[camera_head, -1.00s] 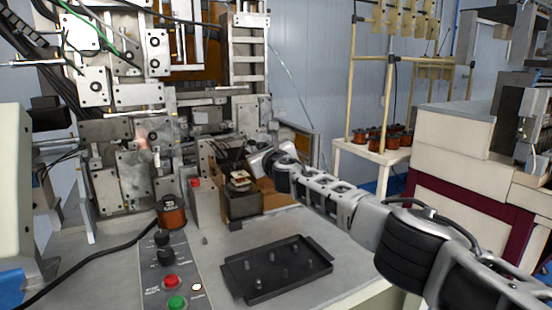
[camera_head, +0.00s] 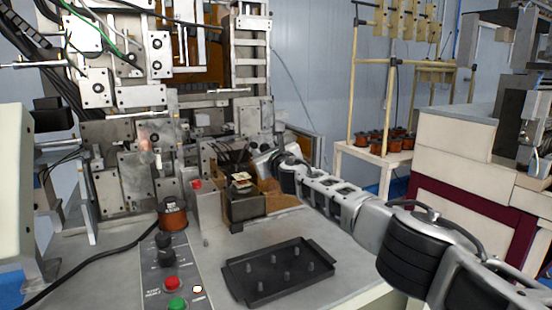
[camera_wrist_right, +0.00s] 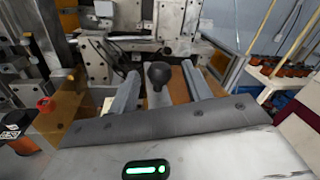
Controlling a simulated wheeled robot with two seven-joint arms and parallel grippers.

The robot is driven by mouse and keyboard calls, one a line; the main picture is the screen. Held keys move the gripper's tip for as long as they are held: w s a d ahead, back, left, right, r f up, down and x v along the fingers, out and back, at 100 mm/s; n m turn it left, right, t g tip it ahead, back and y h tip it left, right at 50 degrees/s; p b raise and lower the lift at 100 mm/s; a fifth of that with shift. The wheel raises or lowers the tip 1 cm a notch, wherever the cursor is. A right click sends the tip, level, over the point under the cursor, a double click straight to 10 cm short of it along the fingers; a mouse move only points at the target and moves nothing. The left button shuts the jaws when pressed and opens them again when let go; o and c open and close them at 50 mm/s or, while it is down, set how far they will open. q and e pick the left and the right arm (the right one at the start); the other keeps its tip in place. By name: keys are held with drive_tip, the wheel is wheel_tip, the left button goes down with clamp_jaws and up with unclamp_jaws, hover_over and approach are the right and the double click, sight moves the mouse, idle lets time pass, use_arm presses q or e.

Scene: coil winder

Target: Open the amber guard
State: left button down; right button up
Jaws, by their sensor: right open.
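The amber guard (camera_head: 268,188) is a see-through orange-brown panel around the small fixture at the back of the bench. Its amber surface also shows in the right wrist view (camera_wrist_right: 68,118). A black round knob (camera_wrist_right: 158,73) stands between the two fingers of my right gripper (camera_wrist_right: 160,88), with a visible gap on both sides. In the head view my right gripper (camera_head: 262,160) reaches in from the right beside the guard, and its wrist partly hides the guard. Whether the knob is fixed to the guard is hidden by the gripper body. My left gripper is not in view.
A black tray with pins (camera_head: 278,272) lies on the bench in front. A control panel with red and green buttons (camera_head: 174,284) and a copper coil (camera_head: 172,216) are at left. The winder frame (camera_head: 125,120) rises behind. Coils (camera_head: 380,140) stand on a side rack.

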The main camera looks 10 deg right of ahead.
drive_tip(key=shift+s+d+r+p, duration=0.1)
drive_tip(key=shift+s+p, duration=0.35)
drive_tip(key=shift+p, duration=0.05)
drive_tip(key=shift+s+d+r+p, duration=0.1)
drive_tip(key=shift+s+p, duration=0.3)
drive_tip(key=shift+p, duration=0.1)
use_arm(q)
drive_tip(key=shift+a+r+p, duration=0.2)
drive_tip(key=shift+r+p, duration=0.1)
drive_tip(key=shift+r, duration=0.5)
use_arm(e)
drive_tip(key=s+d, duration=0.1)
drive_tip(key=s, duration=1.3)
drive_tip(key=shift+d+f, duration=0.15)
drive_tip(key=shift+d, duration=0.25)
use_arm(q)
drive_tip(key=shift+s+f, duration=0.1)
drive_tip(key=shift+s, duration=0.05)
use_arm(e)
drive_tip(key=shift+f, duration=0.1)
